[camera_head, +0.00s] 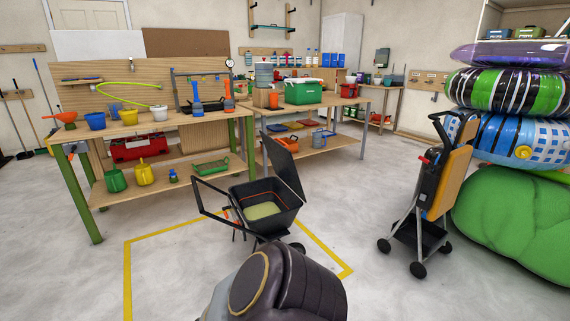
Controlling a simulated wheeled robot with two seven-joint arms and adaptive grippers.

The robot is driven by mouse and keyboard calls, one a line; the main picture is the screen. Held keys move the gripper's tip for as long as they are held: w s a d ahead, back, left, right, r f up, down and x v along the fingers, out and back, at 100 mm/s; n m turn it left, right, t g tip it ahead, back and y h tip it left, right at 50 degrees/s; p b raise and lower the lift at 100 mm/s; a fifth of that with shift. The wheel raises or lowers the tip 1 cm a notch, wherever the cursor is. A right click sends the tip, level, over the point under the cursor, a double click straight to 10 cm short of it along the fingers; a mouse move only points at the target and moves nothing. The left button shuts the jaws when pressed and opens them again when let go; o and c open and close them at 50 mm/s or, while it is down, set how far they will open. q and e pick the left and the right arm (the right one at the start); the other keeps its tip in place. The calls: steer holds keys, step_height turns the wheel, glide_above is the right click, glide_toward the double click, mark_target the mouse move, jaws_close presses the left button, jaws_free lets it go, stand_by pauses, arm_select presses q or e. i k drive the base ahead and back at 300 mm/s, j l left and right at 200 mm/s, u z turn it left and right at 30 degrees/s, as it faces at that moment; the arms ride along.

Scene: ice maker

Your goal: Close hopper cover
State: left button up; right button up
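A black wheeled hopper (266,213) stands on the floor inside a yellow floor outline, a little below the middle of the view. Its dark flat cover (284,165) is open, tilted up from the right rear side of the bin. Pale yellow-green material (262,210) shows inside the bin. A black tube handle (211,192) sticks out to the left of the hopper. A dark rounded arm link of mine fills the bottom centre and hides the floor in front of the hopper. Neither of my grippers is in view.
A wooden workbench (160,124) with buckets and watering cans stands behind on the left, and another bench (312,146) behind the hopper. A black and orange cart (433,195) and stacked inflatables (520,215) stand on the right. The floor left and right of the hopper is clear.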

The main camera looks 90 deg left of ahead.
mark_target(281, 159)
steer(key=i+u, duration=0.4)
steer(key=i+l+u, duration=0.1)
steer(key=i+u, duration=0.5)
steer(key=u, duration=0.15)
steer(key=i+u, duration=0.25)
steer(key=u, duration=0.2)
steer(key=i+u, duration=0.25)
steer(key=u, duration=0.2)
steer(key=i+u, duration=0.25)
steer(key=u, duration=0.25)
steer(key=i+l+u, duration=0.2)
steer(key=u, duration=0.25)
steer(key=i+l+u, duration=0.2)
steer(key=u, duration=0.3)
steer(key=i+l+u, duration=0.1)
steer(key=l+u, duration=0.35)
steer(key=j, duration=0.1)
